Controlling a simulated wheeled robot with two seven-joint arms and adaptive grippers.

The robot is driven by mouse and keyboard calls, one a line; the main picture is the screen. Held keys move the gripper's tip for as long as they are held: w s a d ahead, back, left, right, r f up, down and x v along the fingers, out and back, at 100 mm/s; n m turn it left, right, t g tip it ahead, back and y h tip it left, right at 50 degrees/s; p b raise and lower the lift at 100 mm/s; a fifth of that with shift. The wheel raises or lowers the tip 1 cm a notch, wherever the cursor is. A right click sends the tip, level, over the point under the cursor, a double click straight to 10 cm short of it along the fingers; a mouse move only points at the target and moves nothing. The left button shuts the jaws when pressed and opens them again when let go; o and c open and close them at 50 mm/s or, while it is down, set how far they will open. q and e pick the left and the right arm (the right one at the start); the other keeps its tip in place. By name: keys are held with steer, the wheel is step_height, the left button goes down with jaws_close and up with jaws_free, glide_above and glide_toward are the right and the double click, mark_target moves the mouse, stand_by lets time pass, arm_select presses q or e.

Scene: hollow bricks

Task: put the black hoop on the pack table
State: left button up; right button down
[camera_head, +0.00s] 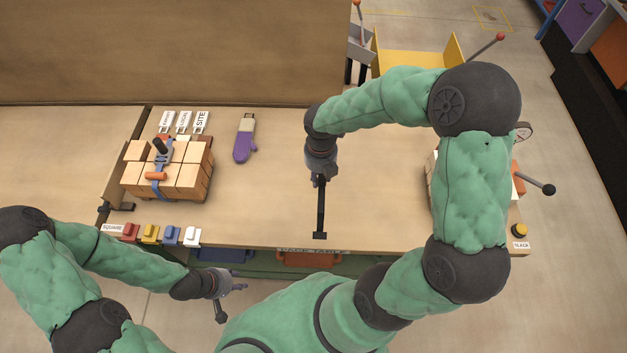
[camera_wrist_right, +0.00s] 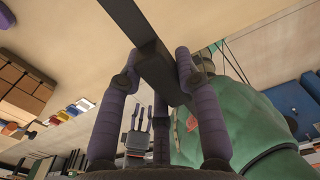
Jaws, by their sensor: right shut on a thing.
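The black hoop (camera_head: 321,212) hangs from my right gripper (camera_head: 320,178) over the front middle of the pack table (camera_head: 270,205). In the head view it looks like a narrow dark bar with a short crosspiece at its lower end, so its ring shape does not show. My left gripper (camera_head: 230,289) is open and empty, in front of the table.
Several coloured blocks (camera_head: 171,235) line the front edge. A purple item (camera_head: 244,145) and white label cards (camera_head: 184,122) lie behind. The table's middle is bare. A yellow button (camera_head: 519,230) sits at right.

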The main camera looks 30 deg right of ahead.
step_height(320, 180, down, 6)
steer(key=w, duration=0.2)
steer(key=shift+w+a+b, duration=0.2)
steer(key=shift+a+b, duration=0.15)
steer(key=shift+b, duration=0.05)
steer(key=shift+f, duration=0.1)
steer(key=c, duration=0.9)
jaws_free()
steer(key=shift+o, duration=0.2)
step_height(320, 180, up, 12)
steer(key=p, duration=0.1)
steer(key=shift+p, duration=0.35)
